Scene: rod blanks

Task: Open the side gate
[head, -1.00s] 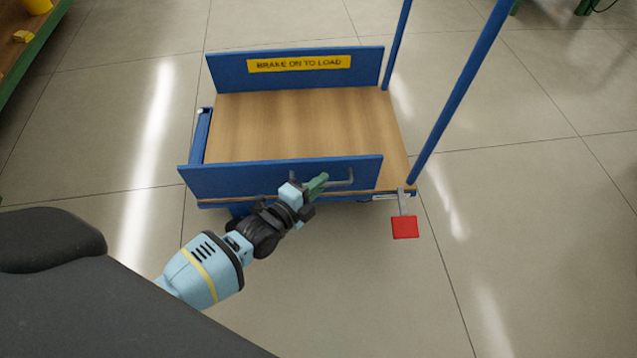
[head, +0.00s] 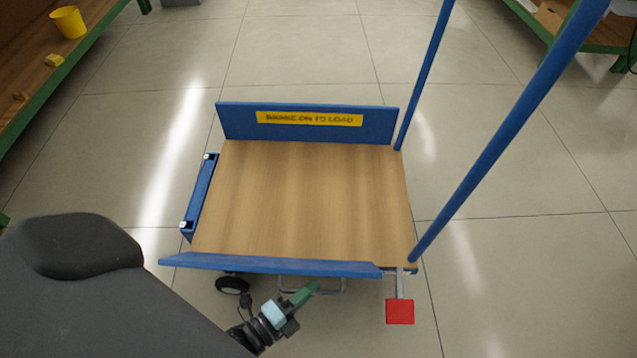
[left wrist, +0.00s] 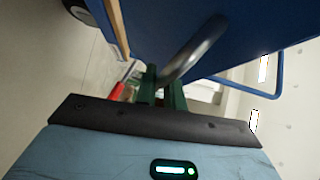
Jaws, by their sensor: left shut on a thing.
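The side gate (head: 270,265) is the blue panel along the near edge of the cart's wooden deck (head: 300,200). It leans outward and shows as a thin strip in the head view. Its grey bar handle (head: 335,290) shows below it, and looms as a curved bar in the left wrist view (left wrist: 195,50). My left gripper (head: 304,293), with green fingers, is shut on the handle. In the left wrist view its fingers (left wrist: 163,92) close around the bar, with the blue panel above. My right gripper is not in view.
A far blue panel (head: 240,122) with a yellow label stands upright. A blue end piece (head: 201,195) is at the deck's left. Blue posts (head: 500,135) rise at the right. A red pedal (head: 400,311) sticks out at the near right corner. The deck is empty; shelves stand both sides.

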